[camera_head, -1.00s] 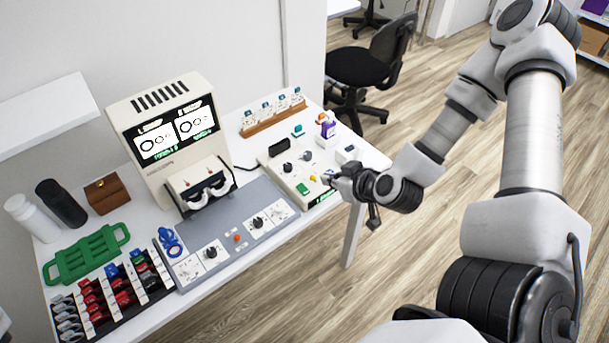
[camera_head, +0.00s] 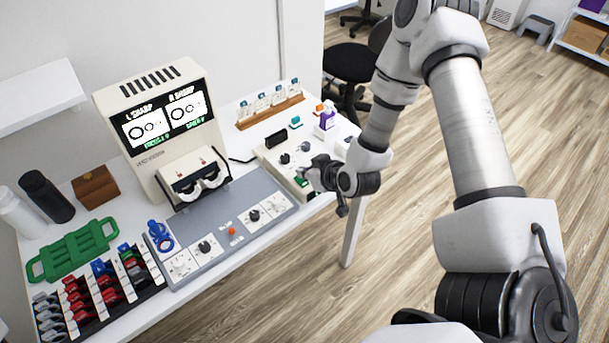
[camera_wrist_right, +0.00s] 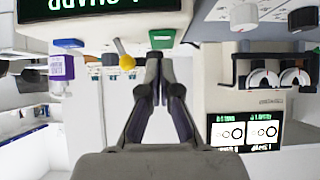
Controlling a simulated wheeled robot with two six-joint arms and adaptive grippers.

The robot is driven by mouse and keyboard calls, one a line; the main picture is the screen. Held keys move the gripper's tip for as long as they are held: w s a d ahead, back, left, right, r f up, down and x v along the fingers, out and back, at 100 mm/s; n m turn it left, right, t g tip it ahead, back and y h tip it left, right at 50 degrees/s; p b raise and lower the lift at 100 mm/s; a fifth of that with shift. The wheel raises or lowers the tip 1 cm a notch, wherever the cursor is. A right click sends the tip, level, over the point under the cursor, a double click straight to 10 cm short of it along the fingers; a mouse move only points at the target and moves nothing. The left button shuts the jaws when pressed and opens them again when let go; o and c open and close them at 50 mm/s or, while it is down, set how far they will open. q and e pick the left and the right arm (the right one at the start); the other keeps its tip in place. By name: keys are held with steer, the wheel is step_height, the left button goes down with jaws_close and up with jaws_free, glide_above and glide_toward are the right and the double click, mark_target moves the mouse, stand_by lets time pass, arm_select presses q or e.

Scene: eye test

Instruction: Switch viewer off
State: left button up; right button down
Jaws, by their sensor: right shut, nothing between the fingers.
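The beige viewer (camera_head: 155,120) stands at the back of the table, its twin screen (camera_head: 165,120) lit with round figures and the words L SHARP and R SHARP. It also shows upside down in the right wrist view (camera_wrist_right: 245,130), still lit. To its right is a pale control box (camera_head: 270,158) with knobs. A green button (camera_wrist_right: 161,38) sits on it, partly covered by my gripper in the head view. My right gripper (camera_wrist_right: 155,56) is shut and empty, its fingertips at the green button; I cannot tell if they touch. My left gripper is not in view.
A yellow-tipped lever (camera_wrist_right: 127,61) and a blue button (camera_wrist_right: 68,43) sit beside the green button. A grey panel (camera_head: 215,235) with knobs lies in front of the viewer. A purple-and-white bottle (camera_head: 327,117) stands behind the box. Open floor lies right of the table.

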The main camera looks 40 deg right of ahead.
steer(key=shift+w+f, duration=0.1)
steer(key=shift+f, duration=0.55)
steer(key=shift+f, duration=0.1)
steer(key=shift+w+r, duration=0.2)
steer(key=shift+w, duration=0.55)
